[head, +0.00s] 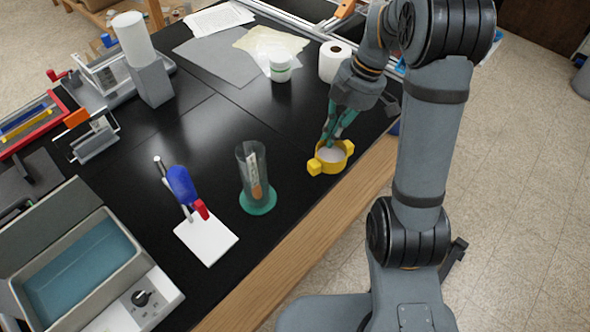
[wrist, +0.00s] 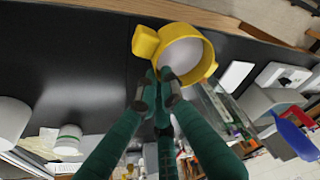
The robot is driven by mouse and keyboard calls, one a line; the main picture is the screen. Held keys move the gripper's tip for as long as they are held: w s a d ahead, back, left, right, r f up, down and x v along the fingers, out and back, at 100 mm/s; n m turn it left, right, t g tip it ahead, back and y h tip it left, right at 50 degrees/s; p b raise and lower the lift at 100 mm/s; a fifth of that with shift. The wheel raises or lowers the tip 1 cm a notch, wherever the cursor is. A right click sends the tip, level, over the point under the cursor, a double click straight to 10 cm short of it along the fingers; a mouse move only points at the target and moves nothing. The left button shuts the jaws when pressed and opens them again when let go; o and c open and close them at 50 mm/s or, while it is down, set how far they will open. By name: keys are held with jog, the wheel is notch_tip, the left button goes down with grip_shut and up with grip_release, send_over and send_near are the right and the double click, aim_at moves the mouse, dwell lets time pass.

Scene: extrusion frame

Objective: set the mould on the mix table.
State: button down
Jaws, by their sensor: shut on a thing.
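The mould is a small yellow ring (head: 327,167) with side tabs and a white inside, near the right front edge of the black-topped table (head: 205,125). It also fills the top middle of the wrist view (wrist: 146,42). My gripper (head: 329,143) comes down from above and is shut on the mould's near rim; its green fingertips meet the yellow wall in the wrist view (wrist: 158,84). The mould looks nearly upright. I cannot tell whether it touches the table. No separate mix table can be told apart from the black top.
A clear cylinder on a green base (head: 257,198) stands left of the mould. A blue-and-red tool on a white plate (head: 207,243) and a water bath (head: 85,265) lie farther left. A white roll (head: 335,62) and a lidded jar (head: 280,67) stand behind. The table centre is clear.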

jog(key=shift+s+a+f+n+g, duration=0.1)
jog(key=shift+s+f+n+g, duration=0.15)
jog(key=shift+n, duration=0.35)
jog(key=shift+s+a+f+n+g, duration=0.1)
jog(key=shift+s+n, duration=0.2)
jog(key=shift+n, duration=0.3)
jog(key=shift+a+f, duration=0.1)
jog(key=shift+a, duration=0.05)
jog(key=w+a+f+p, duration=0.1)
jog(key=w+a+f, duration=0.1)
jog(key=w+a+f+p, duration=0.2)
jog(key=w+a, duration=0.1)
jog(key=w+a+f+p, duration=0.1)
jog(key=w+a+f, duration=0.1)
jog(key=a, duration=0.1)
jog(key=shift+w+a+f, duration=0.15)
jog(key=shift+a+f, duration=0.05)
jog(key=shift+f, duration=0.15)
jog(key=shift+a+f+p, duration=0.1)
jog(key=shift+f+p, duration=0.05)
jog(key=shift+p, duration=0.15)
notch_tip(320, 180, down, 3)
jog(key=shift+p, duration=0.85)
jog(key=shift+f, duration=0.45)
jog(key=shift+f, duration=0.2)
jog(key=c, duration=2)
grip_release()
jog(key=shift+o, duration=0.4)
